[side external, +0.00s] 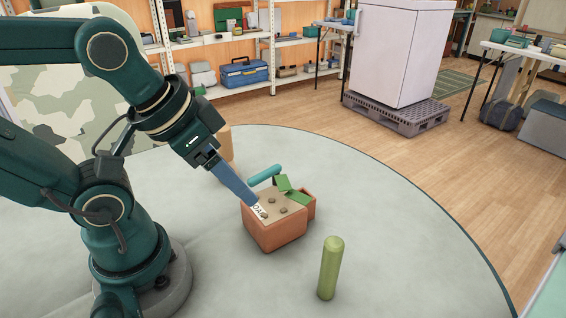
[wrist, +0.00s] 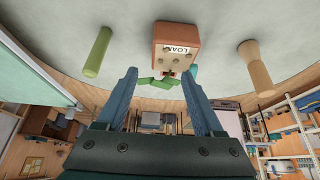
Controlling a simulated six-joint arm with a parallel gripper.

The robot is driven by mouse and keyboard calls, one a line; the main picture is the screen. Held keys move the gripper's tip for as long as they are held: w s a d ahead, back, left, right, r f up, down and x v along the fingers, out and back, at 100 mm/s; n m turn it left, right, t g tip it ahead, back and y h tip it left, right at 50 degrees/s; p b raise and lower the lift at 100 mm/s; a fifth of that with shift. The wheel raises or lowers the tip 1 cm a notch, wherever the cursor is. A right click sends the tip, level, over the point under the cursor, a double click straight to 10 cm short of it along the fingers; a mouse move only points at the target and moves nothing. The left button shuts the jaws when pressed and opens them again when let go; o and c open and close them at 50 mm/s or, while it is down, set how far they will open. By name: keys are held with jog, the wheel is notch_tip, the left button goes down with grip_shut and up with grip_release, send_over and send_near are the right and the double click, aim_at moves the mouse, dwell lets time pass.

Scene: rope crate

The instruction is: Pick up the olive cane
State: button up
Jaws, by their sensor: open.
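The olive cane (side external: 331,268) is a smooth green cylinder with a rounded top. It stands upright on the grey round floor, to the right of and nearer than the orange crate. In the wrist view the olive cane (wrist: 97,52) shows at the upper left, outside the space between the fingers. My gripper (side external: 255,204) has blue fingers and points down toward the crate's top in the side view. In the wrist view my gripper (wrist: 158,73) is open, its fingers wide apart, with nothing held between them. Whether the fingers touch the crate is not clear.
The orange crate (side external: 272,237) has a tan top with dark lumps and a partly visible label. A teal cylinder (side external: 264,175) and green flaps (side external: 290,190) are at its far side. A tan post (wrist: 256,72) stands apart. Floor around the cane is clear.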

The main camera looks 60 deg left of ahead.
jog(key=r, duration=0.1)
notch_tip(320, 180, up, 4)
jog(key=n+g, duration=0.2)
jog(key=g, duration=0.4)
send_over(330, 270)
jog(key=w, duration=0.1)
jog(key=f, duration=1.1)
jog(key=a+f, duration=0.1)
jog(key=f, duration=0.5)
jog(key=shift+f, duration=0.15)
grip_shut()
